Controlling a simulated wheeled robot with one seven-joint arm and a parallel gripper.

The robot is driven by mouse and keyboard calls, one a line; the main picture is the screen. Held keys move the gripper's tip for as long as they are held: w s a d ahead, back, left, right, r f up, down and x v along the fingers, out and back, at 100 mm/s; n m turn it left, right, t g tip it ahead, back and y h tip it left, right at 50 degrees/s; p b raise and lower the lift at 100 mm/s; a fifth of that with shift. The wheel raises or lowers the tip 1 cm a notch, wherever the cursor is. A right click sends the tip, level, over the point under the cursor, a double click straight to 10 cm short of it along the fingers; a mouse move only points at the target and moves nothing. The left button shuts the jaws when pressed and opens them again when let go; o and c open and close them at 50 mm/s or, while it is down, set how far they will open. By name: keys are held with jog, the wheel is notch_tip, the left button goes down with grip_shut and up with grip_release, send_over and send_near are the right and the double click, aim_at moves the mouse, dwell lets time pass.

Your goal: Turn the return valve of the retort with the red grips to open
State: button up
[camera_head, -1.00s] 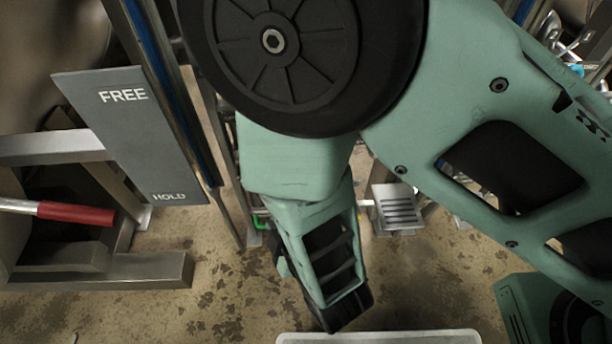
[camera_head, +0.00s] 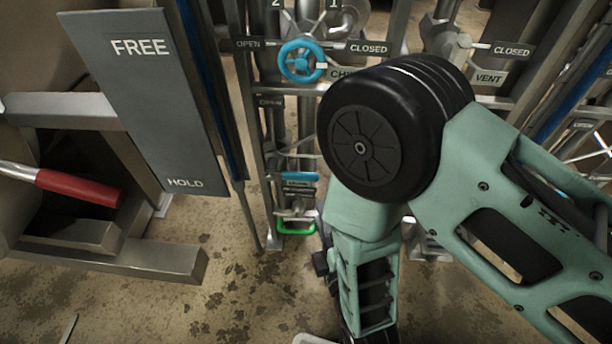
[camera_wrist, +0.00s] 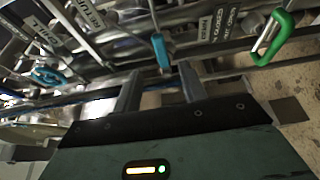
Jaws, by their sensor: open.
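In the wrist view my gripper (camera_wrist: 160,82) is open and empty, its two fingers apart. A blue lever handle (camera_wrist: 162,52) appears beyond the gap between the fingertips, and a green handle (camera_wrist: 275,38) is to the right. In the head view a blue lever (camera_head: 300,176) and the green handle (camera_head: 297,227) are low on the pipe frame, left of my arm. A red grip (camera_head: 78,188) on a metal rod is at the far left, beside the FREE/HOLD plate (camera_head: 150,100). My fingers are hidden in the head view.
A blue handwheel (camera_head: 302,62) sits between OPEN and CLOSED labels, with a partly hidden label below. It also shows in the wrist view (camera_wrist: 48,76). A VENT label (camera_head: 489,77) is to the right. Pipes and posts crowd the frame. The stained floor (camera_head: 225,290) in front is open.

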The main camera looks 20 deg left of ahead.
aim_at(307, 180)
jog(key=b+x, duration=0.2)
jog(key=x, duration=0.9)
jog(key=shift+w+a, duration=0.1)
jog(key=shift+w, duration=0.05)
grip_shut()
